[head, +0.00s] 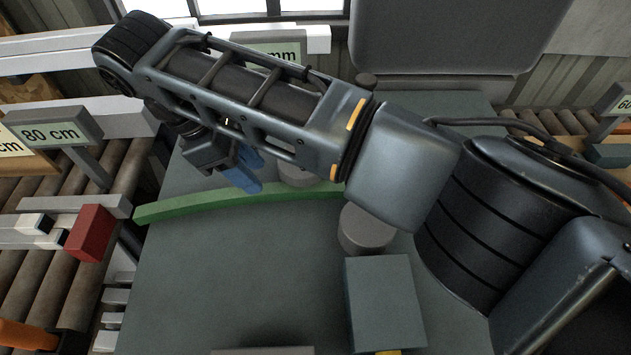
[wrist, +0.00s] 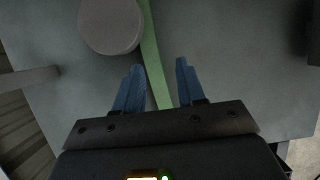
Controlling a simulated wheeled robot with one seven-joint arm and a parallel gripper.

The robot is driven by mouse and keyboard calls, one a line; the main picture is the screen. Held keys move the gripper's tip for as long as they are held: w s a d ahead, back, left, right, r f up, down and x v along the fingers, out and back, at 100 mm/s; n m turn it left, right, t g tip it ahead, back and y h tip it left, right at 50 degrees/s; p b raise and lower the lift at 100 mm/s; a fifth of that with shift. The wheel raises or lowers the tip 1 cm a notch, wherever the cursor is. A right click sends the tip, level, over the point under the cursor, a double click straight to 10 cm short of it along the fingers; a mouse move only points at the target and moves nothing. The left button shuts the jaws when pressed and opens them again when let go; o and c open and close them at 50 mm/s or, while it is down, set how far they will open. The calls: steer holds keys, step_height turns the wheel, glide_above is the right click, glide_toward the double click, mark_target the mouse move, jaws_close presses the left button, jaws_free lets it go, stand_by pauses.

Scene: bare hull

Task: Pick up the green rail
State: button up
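The green rail (head: 237,198) is a long, thin, slightly curved strip over the grey table, its left end near the table's left edge. In the head view my arm hides its right part. My gripper (head: 252,177) is above the rail with its blue fingers pointing down. In the wrist view my gripper (wrist: 158,72) is open, and the rail (wrist: 153,62) runs between the two blue fingers, apart from both. I cannot tell how far the fingertips are above the rail.
The grey table (head: 240,270) has a round grey post (head: 366,230) and a grey block (head: 384,300) near the rail. Another round disc (wrist: 110,24) lies beside the rail in the wrist view. A roller conveyor with a red block (head: 90,233) and an 80 cm sign (head: 48,131) stands at left.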

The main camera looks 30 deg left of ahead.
mark_target(272, 194)
steer(key=x, duration=0.6)
steer(key=shift+w+a+f, duration=0.1)
steer(key=shift+a+f, duration=0.05)
steer(key=shift+f, duration=0.3)
jaws_close()
